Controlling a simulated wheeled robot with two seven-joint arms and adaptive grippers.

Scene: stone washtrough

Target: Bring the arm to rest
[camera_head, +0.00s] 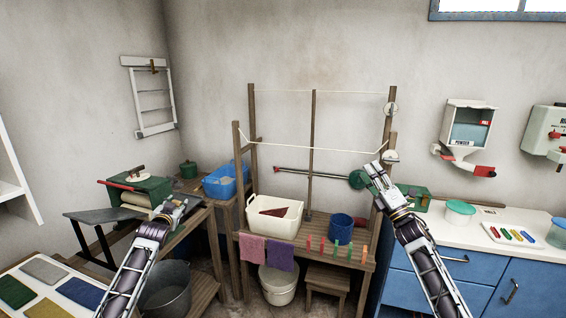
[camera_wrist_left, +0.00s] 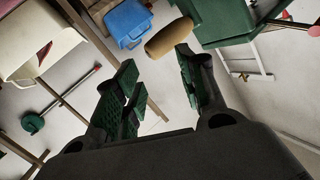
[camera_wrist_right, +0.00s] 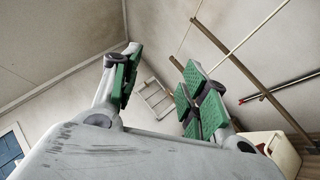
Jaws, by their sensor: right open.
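My left gripper (camera_head: 176,209) is raised at the left of the head view, in front of the green wringer (camera_head: 150,190). In the left wrist view its green-padded fingers (camera_wrist_left: 155,75) stand apart with nothing between them; a tan roller (camera_wrist_left: 169,37) shows beyond the tips. My right gripper (camera_head: 374,178) is raised right of centre, in front of the right end of the wooden rack. In the right wrist view its fingers (camera_wrist_right: 162,68) are wide apart and empty, pointing up toward bare wall. Both forearms rise from the bottom edge of the head view.
A wooden bench (camera_head: 330,256) holds a cream basin (camera_head: 273,218), a blue pot (camera_head: 341,228) and several coloured pegs. A grey bucket (camera_head: 166,290) stands beside my left forearm. A white counter (camera_head: 470,236) with a teal-lidded tub (camera_head: 460,211) lies right of my right arm.

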